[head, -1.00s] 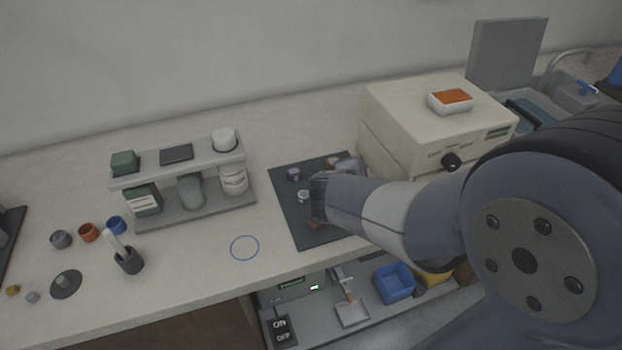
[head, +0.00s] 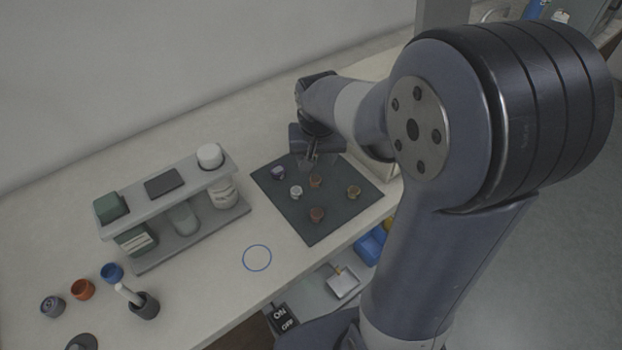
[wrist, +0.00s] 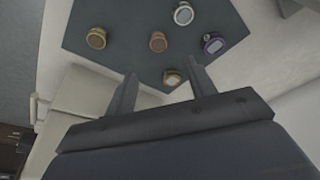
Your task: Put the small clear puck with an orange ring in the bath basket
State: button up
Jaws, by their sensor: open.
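Several small ringed pucks lie on the dark mat (head: 345,220). In the wrist view, a small pale-centred puck with an orange-gold ring (wrist: 172,78) lies by the mat's edge, between my fingertips in the picture. It best fits the small clear puck, but its ring colour is hard to tell from the others. My gripper (wrist: 161,72) is open and empty, pointing down over the mat's back part. In the head view my gripper (head: 312,158) hides that puck. I cannot make out the bath basket in either current view.
Other pucks are purple (wrist: 213,43), silver (wrist: 183,14), copper (wrist: 158,42) and yellow (wrist: 96,38). A grey rack (head: 190,235) with bottles and boxes stands left of the mat. A blue circle (head: 257,257) marks clear bench. My arm covers much of the right side.

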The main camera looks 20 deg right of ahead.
aim_at(315, 179)
jog(key=x, duration=0.4)
jog(key=shift+f, duration=0.1)
jog(key=shift+s+x, duration=0.15)
jog(key=shift+x, duration=1.15)
jog(key=shift+s+x, duration=0.1)
jog(key=shift+x, duration=1.15)
jog(key=shift+f, duration=0.1)
jog(key=c, duration=1.1)
